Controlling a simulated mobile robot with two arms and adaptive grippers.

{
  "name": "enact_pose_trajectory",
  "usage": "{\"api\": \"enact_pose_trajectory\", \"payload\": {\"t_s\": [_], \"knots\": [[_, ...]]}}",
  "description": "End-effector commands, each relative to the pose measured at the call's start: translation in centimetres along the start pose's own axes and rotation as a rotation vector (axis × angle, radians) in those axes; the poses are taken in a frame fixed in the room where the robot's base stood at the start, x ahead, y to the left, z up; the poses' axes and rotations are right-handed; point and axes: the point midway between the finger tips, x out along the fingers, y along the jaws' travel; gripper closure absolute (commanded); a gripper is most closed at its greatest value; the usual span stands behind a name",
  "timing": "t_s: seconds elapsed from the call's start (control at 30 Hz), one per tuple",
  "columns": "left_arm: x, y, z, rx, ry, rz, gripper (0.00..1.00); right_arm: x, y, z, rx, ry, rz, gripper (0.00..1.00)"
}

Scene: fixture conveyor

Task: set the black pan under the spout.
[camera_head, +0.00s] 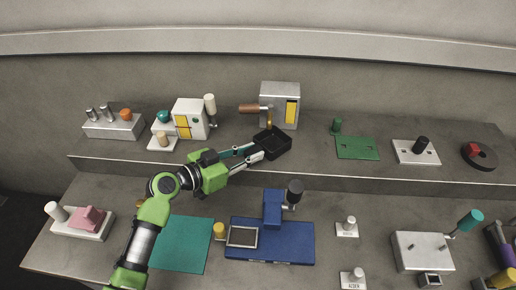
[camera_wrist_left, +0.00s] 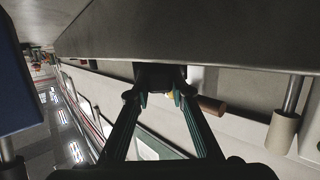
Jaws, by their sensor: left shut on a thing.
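My left gripper (camera_head: 258,151) reaches in from the left and is shut on the pan's near left edge. In the left wrist view the fingertips (camera_wrist_left: 160,98) meet at the dark pan (camera_wrist_left: 160,75), with the brown handle (camera_wrist_left: 211,105) of the machine to the right. My right gripper is not in view.
A white machine (camera_head: 190,118) stands left of the dispenser, and a green board (camera_head: 357,147) lies to its right. A blue fixture (camera_head: 270,242) and a teal mat (camera_head: 181,244) are on the lower front level. The shelf between pan and green board is clear.

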Motion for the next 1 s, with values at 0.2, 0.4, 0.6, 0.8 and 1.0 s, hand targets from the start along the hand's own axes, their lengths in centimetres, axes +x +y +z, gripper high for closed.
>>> {"api": "enact_pose_trajectory", "payload": {"t_s": [0.2,0.4,0.6,0.8,1.0], "knots": [[0.0,0.0,0.5,0.001,-0.008,0.001,1.00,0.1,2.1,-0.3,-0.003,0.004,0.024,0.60],[0.1,0.1,0.6,0.001,-0.008,0.002,0.63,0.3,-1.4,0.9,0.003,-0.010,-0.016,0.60],[0.1,0.1,0.6,0.001,-0.007,0.002,0.63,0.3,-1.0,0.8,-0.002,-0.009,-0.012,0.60],[0.0,0.1,0.3,0.000,-0.007,0.001,0.63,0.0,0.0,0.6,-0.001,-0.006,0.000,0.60],[-2.6,0.0,0.7,0.004,-0.009,0.000,0.63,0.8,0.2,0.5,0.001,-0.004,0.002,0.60]]}}
